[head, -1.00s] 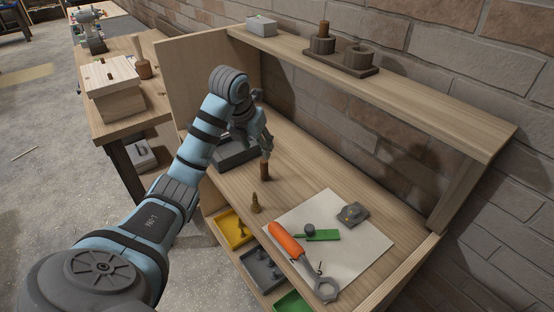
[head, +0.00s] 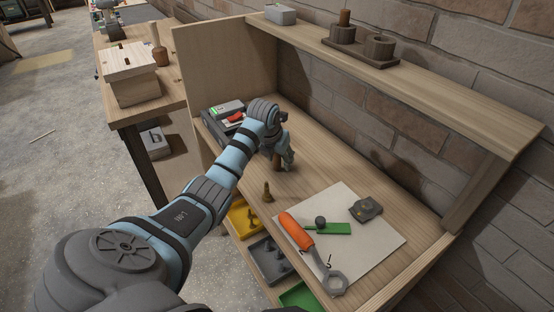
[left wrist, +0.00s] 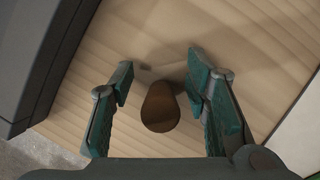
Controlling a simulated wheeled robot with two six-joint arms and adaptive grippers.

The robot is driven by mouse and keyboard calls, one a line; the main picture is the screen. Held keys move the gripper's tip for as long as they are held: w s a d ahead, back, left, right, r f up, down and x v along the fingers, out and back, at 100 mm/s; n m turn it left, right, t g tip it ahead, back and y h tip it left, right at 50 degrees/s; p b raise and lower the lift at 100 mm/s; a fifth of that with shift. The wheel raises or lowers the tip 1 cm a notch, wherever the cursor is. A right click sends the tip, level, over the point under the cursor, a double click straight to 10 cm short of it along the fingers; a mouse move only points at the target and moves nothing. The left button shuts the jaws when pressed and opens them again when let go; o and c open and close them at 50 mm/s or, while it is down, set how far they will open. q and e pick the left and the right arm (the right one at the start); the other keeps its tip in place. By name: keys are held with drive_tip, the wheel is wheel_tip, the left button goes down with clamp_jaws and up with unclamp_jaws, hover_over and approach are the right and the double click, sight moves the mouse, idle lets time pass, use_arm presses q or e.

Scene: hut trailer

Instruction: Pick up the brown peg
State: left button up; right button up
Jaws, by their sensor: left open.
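In the left wrist view the brown peg (left wrist: 161,109) shows from above, between the two open fingers of my left gripper (left wrist: 160,85). Gaps show on both sides of it, and the fingers do not appear to touch it. My right gripper is not in view.
A white sheet (head: 383,232) holds an orange-handled tool (head: 297,229), a green piece (head: 335,228) and a grey block (head: 366,209).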

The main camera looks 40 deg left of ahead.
use_arm(q)
clamp_jaws()
drive_tip(key=shift+r, duration=0.15)
use_arm(e)
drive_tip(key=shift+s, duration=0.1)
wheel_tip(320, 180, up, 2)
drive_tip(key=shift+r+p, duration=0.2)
drive_tip(key=shift+p, duration=1.05)
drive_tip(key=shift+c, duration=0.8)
use_arm(q)
wheel_tip(320, 180, up, 20)
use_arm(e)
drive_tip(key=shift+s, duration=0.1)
